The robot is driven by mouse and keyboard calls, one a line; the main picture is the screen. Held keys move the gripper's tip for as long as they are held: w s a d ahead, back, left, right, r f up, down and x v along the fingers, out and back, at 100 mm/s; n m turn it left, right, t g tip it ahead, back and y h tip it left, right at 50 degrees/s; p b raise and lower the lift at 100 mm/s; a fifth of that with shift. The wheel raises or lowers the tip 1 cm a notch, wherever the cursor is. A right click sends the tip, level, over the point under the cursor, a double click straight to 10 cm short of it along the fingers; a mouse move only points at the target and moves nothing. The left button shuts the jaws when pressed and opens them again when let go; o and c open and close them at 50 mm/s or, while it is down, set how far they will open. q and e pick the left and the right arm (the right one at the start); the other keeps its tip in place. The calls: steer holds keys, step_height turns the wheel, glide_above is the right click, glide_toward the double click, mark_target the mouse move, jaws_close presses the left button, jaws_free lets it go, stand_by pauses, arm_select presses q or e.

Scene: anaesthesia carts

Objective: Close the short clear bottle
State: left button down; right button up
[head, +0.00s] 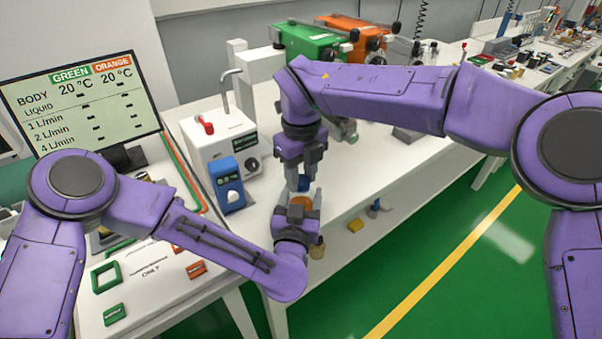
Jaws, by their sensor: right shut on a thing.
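My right gripper (302,176) points down over the front edge of the white bench and is shut on a small blue piece, which looks like a cap (304,184). My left gripper (299,200) points up just below it, its fingers either side of an orange-brown patch. I cannot tell whether the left fingers are shut on something. The short clear bottle cannot be made out; the grippers may hide it. The gap between the blue piece and whatever is below is too small to judge.
A white bench (375,175) runs to the upper right. On it are a white unit with a red knob (215,140), a blue device (228,188), a green box (308,42) and an orange box (352,30).

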steer(key=m, duration=0.4)
steer(key=o, duration=1.2)
steer(key=shift+o, duration=0.2)
step_height(320, 180, up, 12)
arm_select(q)
steer(key=shift+c, duration=0.5)
jaws_free()
